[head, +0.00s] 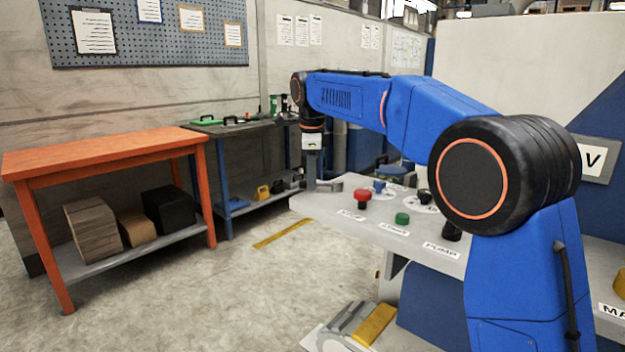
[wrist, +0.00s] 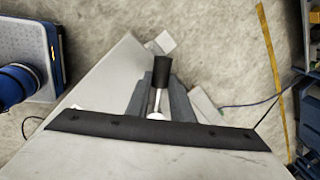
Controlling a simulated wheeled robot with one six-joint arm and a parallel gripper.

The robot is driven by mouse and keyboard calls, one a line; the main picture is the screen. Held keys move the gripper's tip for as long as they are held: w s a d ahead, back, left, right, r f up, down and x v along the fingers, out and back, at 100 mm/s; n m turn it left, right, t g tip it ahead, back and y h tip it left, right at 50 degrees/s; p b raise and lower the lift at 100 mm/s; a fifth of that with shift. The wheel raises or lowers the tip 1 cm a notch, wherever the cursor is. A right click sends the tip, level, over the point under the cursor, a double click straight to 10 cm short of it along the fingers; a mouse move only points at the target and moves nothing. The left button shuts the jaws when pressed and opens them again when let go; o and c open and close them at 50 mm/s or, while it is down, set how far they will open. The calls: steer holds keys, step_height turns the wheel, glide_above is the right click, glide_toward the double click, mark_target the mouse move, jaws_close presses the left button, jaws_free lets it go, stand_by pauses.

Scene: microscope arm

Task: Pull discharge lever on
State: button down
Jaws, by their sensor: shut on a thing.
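The discharge lever shows in the wrist view as a black grip (wrist: 162,71) on a thin silver shaft, at the edge of the pale console top (wrist: 108,78). My gripper's grey fingers (wrist: 158,95) stand on both sides of the shaft, shut on the lever. In the head view my gripper (head: 311,183) points down at the far left end of the control console (head: 345,222). The lever cannot be made out there. I cannot tell the lever's exact angle.
A red mushroom button (head: 362,197), a green button (head: 402,218), a blue knob (head: 379,186) and black knobs stand on the console near my arm. An orange workbench (head: 105,150) is at left. The floor between (head: 250,275) is clear.

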steer(key=shift+w+m, duration=0.2)
steer(key=shift+m, duration=0.1)
steer(key=c, duration=1.6)
jaws_free()
steer(key=shift+o, duration=0.2)
steer(key=s+r, duration=0.3)
steer(key=r, duration=1.4)
steer(key=shift+s, duration=0.2)
